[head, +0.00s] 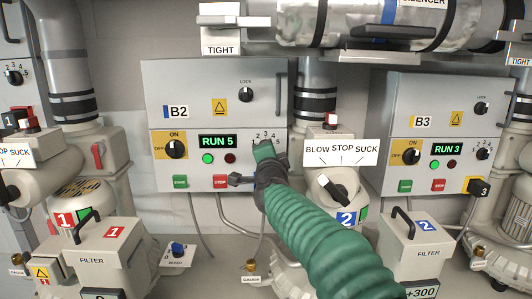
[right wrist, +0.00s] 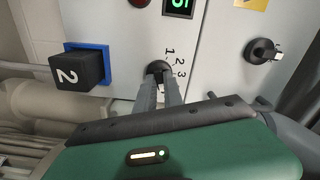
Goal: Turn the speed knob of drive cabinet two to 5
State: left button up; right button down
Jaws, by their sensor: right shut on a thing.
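Drive cabinet B2 (head: 212,108) is on the wall in the middle of the head view. Its green display (head: 217,141) reads RUN 5, with a lit green lamp below it. My right gripper (head: 264,152), on a green arm, reaches to the cabinet's right side and hides most of the speed knob there. In the right wrist view the fingers (right wrist: 161,92) are shut on the black speed knob (right wrist: 158,67), beside the printed numbers 1, 2, 3. The knob's pointer is hidden. My left gripper is not in view.
Cabinet B3 (head: 440,100), reading RUN 3, stands to the right. A blow/stop/suck sign (head: 341,152) and valve are right of my arm. B2's on/off switch (head: 176,149) is left of its display. A black block marked 2 (right wrist: 82,68) sits near my fingers.

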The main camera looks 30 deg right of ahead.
jog(key=shift+f, duration=0.2)
jog(key=c, duration=1.6)
grip_release()
jog(key=shift+c, duration=0.2)
jog(key=shift+o, duration=0.9)
jog(key=shift+s+d+r, duration=0.1)
jog(key=shift+s, duration=0.1)
jog(key=shift+s+r, duration=0.1)
